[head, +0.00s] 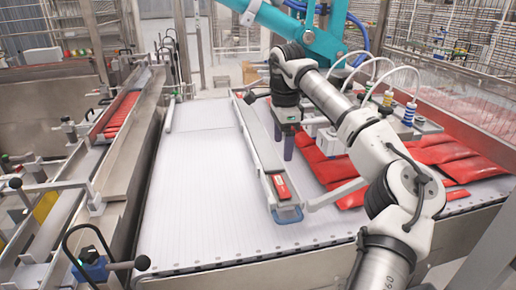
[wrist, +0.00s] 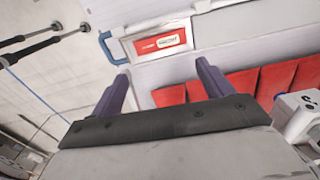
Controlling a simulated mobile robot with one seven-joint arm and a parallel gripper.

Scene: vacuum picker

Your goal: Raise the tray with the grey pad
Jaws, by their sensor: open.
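My gripper (head: 283,142) points down with its purple fingers apart, above the right side of the long pale rail (head: 262,150) on the white conveyor. It also shows open in the wrist view (wrist: 161,70), with nothing between the fingertips. The rail's near end carries a red label (head: 281,187) and a blue handle (head: 287,215); both also show in the wrist view, the label (wrist: 160,42) ahead of the fingers and the handle (wrist: 111,47) at upper left. I cannot make out a tray with a grey pad for certain.
Several red pouches (head: 446,152) lie right of the rail, under a suction head with clear hoses (head: 400,122) on a teal arm (head: 322,35). The white conveyor (head: 195,195) left of the rail is clear. A black-handled clamp (head: 98,268) stands at the front left edge.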

